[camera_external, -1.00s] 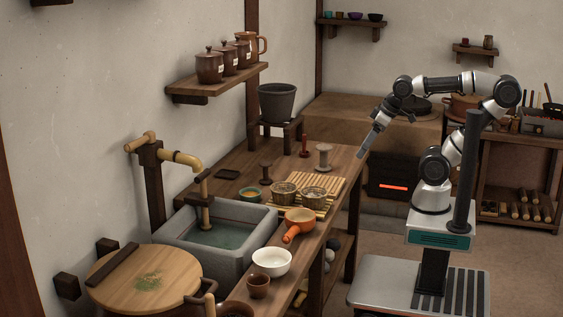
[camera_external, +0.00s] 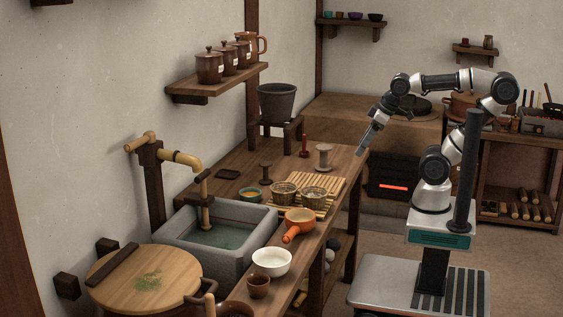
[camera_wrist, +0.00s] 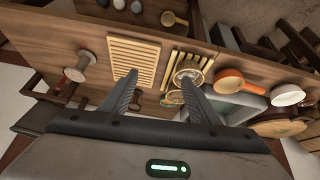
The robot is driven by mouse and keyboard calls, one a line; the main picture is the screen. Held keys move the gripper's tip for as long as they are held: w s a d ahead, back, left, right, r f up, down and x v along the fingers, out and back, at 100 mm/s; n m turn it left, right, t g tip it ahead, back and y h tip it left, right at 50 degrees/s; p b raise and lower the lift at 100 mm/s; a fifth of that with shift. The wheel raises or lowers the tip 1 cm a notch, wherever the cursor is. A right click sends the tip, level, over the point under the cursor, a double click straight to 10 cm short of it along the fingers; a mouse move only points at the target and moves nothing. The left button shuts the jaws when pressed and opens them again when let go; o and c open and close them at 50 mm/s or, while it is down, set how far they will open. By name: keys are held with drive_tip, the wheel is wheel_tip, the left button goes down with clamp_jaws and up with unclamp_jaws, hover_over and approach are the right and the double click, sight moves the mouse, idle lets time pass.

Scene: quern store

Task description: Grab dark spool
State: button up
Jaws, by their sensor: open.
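The dark brown spool (camera_external: 266,173) stands upright on the wooden counter, left of the slatted mat and behind the baskets. A grey spool (camera_external: 323,157) and a red spool-like piece (camera_external: 304,145) stand farther back. My gripper (camera_external: 361,151) is raised by the counter's right edge, right of the grey spool and well apart from the dark one. In the wrist view my gripper (camera_wrist: 158,82) is open with nothing between its fingers.
Two baskets (camera_external: 284,193) sit on or beside the slatted mat (camera_external: 318,181). An orange pan (camera_external: 300,220), a white bowl (camera_external: 272,262) and a stone sink (camera_external: 176,232) are nearer. A dark flat dish (camera_external: 228,174) and a green-filled bowl (camera_external: 250,195) flank the dark spool.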

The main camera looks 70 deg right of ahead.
drive_tip(key=w+d+r+n+p, duration=0.1)
drive_tip(key=w+r+n+p, duration=0.25)
drive_tip(key=w, duration=0.25)
drive_tip(key=n+g+h+p, duration=0.25)
drive_tip(key=n+p, duration=0.65)
drive_tip(key=n, duration=1.4)
hover_over(266, 171)
drive_tip(key=s+a, duration=0.3)
drive_tip(key=s, duration=0.1)
wheel_tip(266, 171, down, 6)
drive_tip(key=shift+n, duration=0.25)
drive_tip(key=x, duration=0.3)
drive_tip(key=b+x, duration=0.1)
drive_tip(key=x, duration=0.3)
drive_tip(key=b+x, duration=0.1)
drive_tip(key=x, duration=0.3)
drive_tip(key=shift+w+d, duration=0.2)
drive_tip(key=shift+d, duration=0.1)
drive_tip(key=shift+d+b+x, duration=0.2)
drive_tip(key=shift+b+x, duration=0.85)
drive_tip(key=shift+x, duration=2.1)
drive_tip(key=shift+r, duration=0.15)
drive_tip(key=c, duration=1)
